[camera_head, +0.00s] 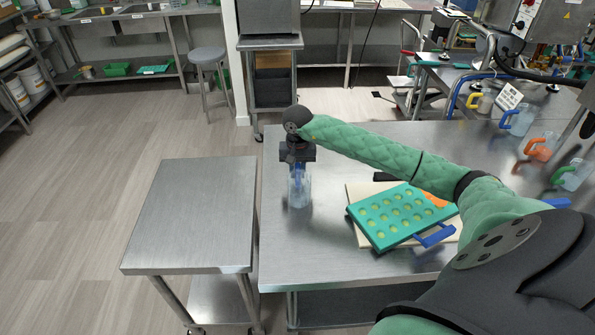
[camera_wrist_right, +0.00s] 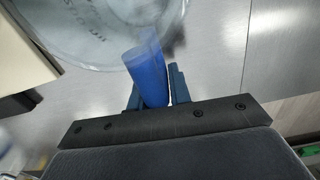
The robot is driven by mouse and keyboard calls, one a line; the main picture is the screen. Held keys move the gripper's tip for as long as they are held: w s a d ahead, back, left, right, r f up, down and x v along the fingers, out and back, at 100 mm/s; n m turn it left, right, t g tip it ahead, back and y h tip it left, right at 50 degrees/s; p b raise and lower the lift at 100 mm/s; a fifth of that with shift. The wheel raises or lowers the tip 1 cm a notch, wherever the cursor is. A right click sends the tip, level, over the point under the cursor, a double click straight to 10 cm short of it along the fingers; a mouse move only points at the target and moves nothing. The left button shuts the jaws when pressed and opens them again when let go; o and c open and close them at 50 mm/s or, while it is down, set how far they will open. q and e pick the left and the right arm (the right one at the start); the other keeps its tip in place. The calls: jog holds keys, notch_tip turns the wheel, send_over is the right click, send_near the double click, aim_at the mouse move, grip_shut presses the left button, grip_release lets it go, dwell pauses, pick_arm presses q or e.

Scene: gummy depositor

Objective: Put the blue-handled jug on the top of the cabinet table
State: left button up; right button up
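A clear jug (camera_head: 300,190) with a blue handle is below my right gripper (camera_head: 297,166), near the left edge of the large steel table. In the right wrist view, the gripper's fingers (camera_wrist_right: 155,92) are closed on both sides of the blue handle (camera_wrist_right: 148,70). The jug's clear round body (camera_wrist_right: 85,30) fills the upper left there. I cannot tell whether its base touches the table. A low steel table (camera_head: 195,205) with a lower shelf stands to the left, its top empty. Which piece is the cabinet table is not certain. My left gripper is not in view.
On the large steel table (camera_head: 340,150), a teal mold tray (camera_head: 385,228) lies on a cream board (camera_head: 357,198). Another blue-handled jug (camera_head: 521,122), an orange-handled jug (camera_head: 541,147) and a green-handled jug (camera_head: 574,175) stand at the right. A narrow gap separates the two tables.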

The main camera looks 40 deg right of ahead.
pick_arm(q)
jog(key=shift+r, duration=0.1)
pick_arm(e)
jog(key=o, duration=0.3)
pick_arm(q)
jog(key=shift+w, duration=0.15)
pick_arm(e)
jog(key=shift+r, duration=0.1)
jog(key=shift+r, duration=0.4)
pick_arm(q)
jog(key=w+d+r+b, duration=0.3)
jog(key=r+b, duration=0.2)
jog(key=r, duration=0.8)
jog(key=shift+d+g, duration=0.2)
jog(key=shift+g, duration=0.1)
pick_arm(e)
notch_tip(320, 180, up, 11)
jog(key=shift+r, duration=0.2)
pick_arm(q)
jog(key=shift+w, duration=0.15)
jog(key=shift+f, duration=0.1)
